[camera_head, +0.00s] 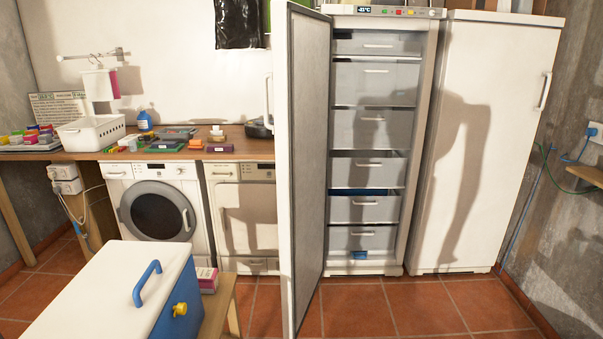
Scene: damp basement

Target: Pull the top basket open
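An upright freezer stands in the middle with its white door (305,165) swung open toward me on the left. Inside is a stack of several grey baskets with light handles. The top basket (350,47) sits just under the control panel (388,11) and looks pushed in, level with the basket (345,90) below it. One of the lower baskets (350,210) shows something blue behind its front. Neither of my grippers is in view. A dark shadow falls across the middle baskets and the white cabinet at the right.
A closed white cabinet (500,120) stands right of the freezer. A white and blue box (110,290) with a blue handle is at the front left. Two machines (155,205) stand under a cluttered wooden worktop (235,150). The tiled floor (430,308) before the freezer is clear.

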